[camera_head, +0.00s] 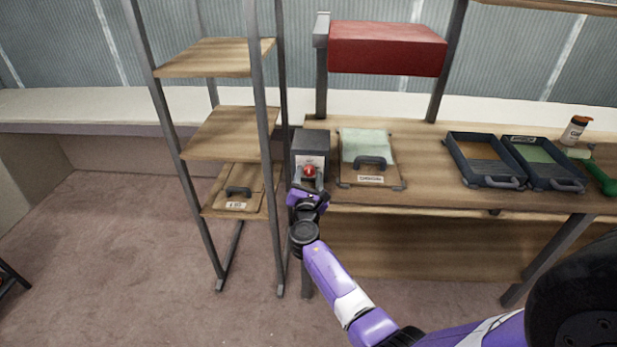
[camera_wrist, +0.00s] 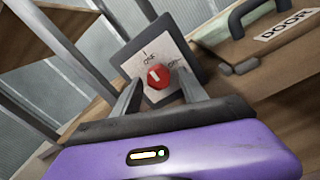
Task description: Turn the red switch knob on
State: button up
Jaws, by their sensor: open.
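The red switch knob (camera_head: 309,171) is on the front plate of a grey switch box (camera_head: 310,143) at the left end of the workbench. In the wrist view the red knob (camera_wrist: 158,76) sits on a pale plate with an upright mark and lettering on either side; one label seems to read OFF, at the right. The knob's white pointer line is near upright in that view. My gripper (camera_wrist: 160,93) is open, its two fingers on either side of the knob and a little short of it. Contact cannot be told. In the head view my gripper (camera_head: 309,190) is just below the knob.
A metal shelf rack (camera_head: 230,130) stands close on the left. On the bench (camera_head: 418,150) are a wooden case (camera_head: 365,180) with a green cloth, two dark trays (camera_head: 488,182), (camera_head: 570,185), a bottle (camera_head: 574,130) and a green tool (camera_head: 603,180). A red cabinet (camera_head: 387,50) hangs above.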

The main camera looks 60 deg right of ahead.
grip_shut()
jog(key=shift+f+m+b, duration=0.15)
jog(key=shift+m+b, duration=0.15)
jog(key=shift+b, duration=0.15)
jog(key=m+b, duration=0.2)
jog(key=b, duration=0.1)
jog(key=shift+w+f+m, duration=0.1)
jog(key=shift+m, duration=0.3)
jog(key=m+b, duration=0.5)
jog(key=shift+a+b, duration=0.1)
jog(key=shift+b, duration=0.3)
jog(key=m+b, duration=0.5)
jog(key=m, duration=0.1)
jog(key=shift+w+h+b, duration=0.1)
jog(key=shift+h+b, duration=0.2)
jog(key=shift+h, duration=0.1)
jog(key=m+b, duration=0.1)
jog(key=m, duration=0.1)
jog(key=m+b, duration=0.2)
jog(key=shift+r, duration=0.4)
jog(key=shift+g+b, duration=0.3)
